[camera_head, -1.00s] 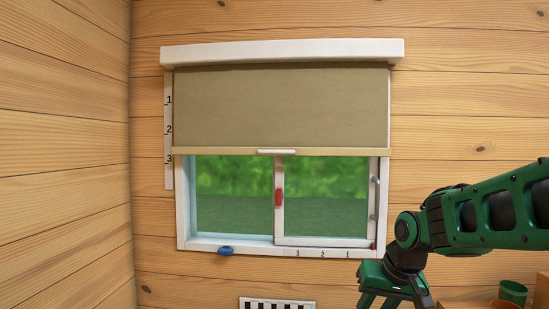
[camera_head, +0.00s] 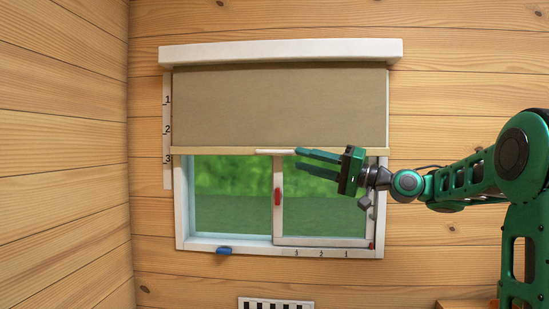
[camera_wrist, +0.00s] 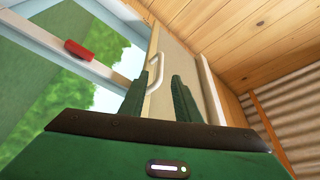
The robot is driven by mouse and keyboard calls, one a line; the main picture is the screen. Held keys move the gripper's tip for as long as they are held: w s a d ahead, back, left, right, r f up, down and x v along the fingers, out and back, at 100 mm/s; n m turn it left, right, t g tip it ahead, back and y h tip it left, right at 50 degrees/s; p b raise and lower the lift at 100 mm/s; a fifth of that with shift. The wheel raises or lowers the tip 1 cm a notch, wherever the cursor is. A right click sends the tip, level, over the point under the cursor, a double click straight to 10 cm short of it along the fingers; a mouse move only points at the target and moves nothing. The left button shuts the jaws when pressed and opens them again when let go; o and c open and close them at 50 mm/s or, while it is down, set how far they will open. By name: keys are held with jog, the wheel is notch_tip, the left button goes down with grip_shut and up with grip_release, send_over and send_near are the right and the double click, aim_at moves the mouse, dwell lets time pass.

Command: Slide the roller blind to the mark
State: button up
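The tan roller blind (camera_head: 280,105) hangs over the upper part of the window. Its pale bottom bar (camera_head: 215,151) lies level with a spot just above the 3 on the upright scale (camera_head: 167,130). A white handle (camera_head: 270,151) sits at the middle of the bar; a white handle also shows in the wrist view (camera_wrist: 157,68). My gripper (camera_head: 298,158) is open, its fingers pointing left, just right of the handle. In the wrist view the handle lies around and just beyond the two fingertips (camera_wrist: 161,77); I cannot tell whether they touch it.
Below the blind is a sliding window with a red latch (camera_head: 277,197) and a blue knob (camera_head: 224,250) on the sill. A short number scale (camera_head: 322,253) runs along the sill. A checkered panel (camera_head: 276,304) is lower on the wall. A white headbox (camera_head: 280,52) tops the blind.

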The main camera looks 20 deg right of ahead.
aim_at(276, 153)
jog(key=x, duration=0.9)
jog(key=shift+w+a, duration=0.25)
jog(key=shift+a, duration=0.05)
grip_shut()
jog(key=shift+d, duration=0.1)
